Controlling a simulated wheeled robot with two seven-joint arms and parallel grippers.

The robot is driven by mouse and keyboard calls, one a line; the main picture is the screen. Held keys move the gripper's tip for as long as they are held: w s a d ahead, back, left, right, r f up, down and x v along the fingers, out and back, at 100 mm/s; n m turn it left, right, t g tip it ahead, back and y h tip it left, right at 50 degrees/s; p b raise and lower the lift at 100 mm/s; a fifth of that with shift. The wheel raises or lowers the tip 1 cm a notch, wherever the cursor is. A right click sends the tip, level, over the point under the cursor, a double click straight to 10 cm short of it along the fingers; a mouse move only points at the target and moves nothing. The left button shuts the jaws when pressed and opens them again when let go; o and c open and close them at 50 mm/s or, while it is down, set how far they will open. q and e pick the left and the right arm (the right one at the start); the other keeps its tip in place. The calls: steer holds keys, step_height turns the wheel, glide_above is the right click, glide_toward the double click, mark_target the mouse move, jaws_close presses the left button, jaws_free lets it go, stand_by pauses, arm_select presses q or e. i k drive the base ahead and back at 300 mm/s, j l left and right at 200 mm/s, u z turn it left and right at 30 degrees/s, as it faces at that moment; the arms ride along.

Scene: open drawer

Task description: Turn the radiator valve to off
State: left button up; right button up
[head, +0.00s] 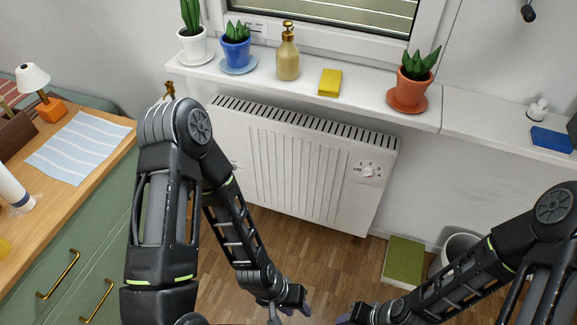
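The white radiator (290,160) hangs on the wall below the window sill. Its valve, a small round white dial (368,172), sits at the upper right of the front panel, with "off" printed at its left and small marks around it. The dial's exact pointing is too small to tell. My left gripper (291,312) is low at the bottom edge, over the floor and well below the dial. Its fingers look spread and empty. My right gripper (347,318) is at the bottom edge, mostly cut off, also well apart from the dial.
The sill (360,92) above carries several potted plants, a soap dispenser (288,52) and a yellow sponge (330,82). A green cabinet (75,235) with a wooden top stands left. A green box (403,262) and a white bin (455,247) stand right. The floor before the radiator is clear.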

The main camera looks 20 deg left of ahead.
mark_target(367, 172)
steer(key=i+l+z, duration=0.1)
steer(key=l+z, duration=0.15)
steer(key=i+l+z, duration=0.25)
steer(key=l, duration=0.2)
steer(key=l+z, duration=0.25)
steer(key=i+l, duration=0.05)
steer(key=l, duration=0.05)
